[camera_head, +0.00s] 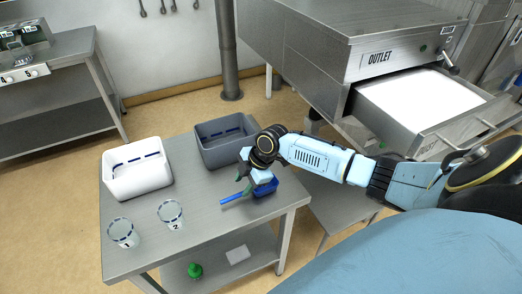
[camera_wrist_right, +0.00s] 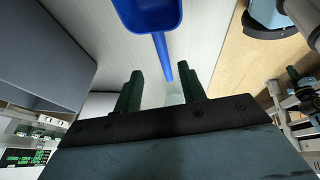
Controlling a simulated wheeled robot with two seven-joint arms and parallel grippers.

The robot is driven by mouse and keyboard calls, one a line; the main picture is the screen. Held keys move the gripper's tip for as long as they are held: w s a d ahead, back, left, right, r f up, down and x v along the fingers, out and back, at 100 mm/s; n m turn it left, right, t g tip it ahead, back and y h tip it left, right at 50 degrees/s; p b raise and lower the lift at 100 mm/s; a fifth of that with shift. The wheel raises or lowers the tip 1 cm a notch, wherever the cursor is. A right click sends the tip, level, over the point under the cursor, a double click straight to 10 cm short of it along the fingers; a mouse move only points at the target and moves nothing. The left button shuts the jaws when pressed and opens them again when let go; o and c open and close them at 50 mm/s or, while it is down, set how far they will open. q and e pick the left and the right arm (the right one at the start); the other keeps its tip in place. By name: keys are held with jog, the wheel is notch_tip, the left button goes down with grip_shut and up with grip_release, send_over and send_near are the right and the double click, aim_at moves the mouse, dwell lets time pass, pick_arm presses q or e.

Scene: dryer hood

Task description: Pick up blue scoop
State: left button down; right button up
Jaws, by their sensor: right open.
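The blue scoop (camera_head: 265,188) lies on the metal table near its right edge, with its handle pointing left. In the right wrist view the scoop (camera_wrist_right: 150,14) is at the top, and its handle runs down to between my finger tips. My right gripper (camera_head: 244,184) is above the handle, with its dark green fingers apart. In the wrist view the right gripper (camera_wrist_right: 160,78) is open, with one finger on each side of the handle's end. I cannot tell whether either finger touches it. My arm partly covers the scoop's bowl. My left gripper is not in view.
A grey bin (camera_head: 222,152) stands just behind the gripper, and a white bin (camera_head: 136,182) stands at the left. Two clear cups, marked 1 (camera_head: 123,234) and 2 (camera_head: 171,214), stand at the front left. A dryer with an open drawer (camera_head: 420,106) is at the right.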

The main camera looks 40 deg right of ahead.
aim_at(238, 194)
jog(key=b+x, duration=0.3)
jog(key=x, duration=0.1)
jog(key=shift+s+f, duration=0.15)
jog(key=shift+s, duration=0.2)
jog(key=shift+w+a+f+b, duration=0.15)
jog(key=shift+a+f+b, duration=0.1)
jog(key=shift+f+b, duration=0.35)
jog(key=shift+r, duration=0.2)
jog(key=shift+c, duration=0.3)
grip_shut()
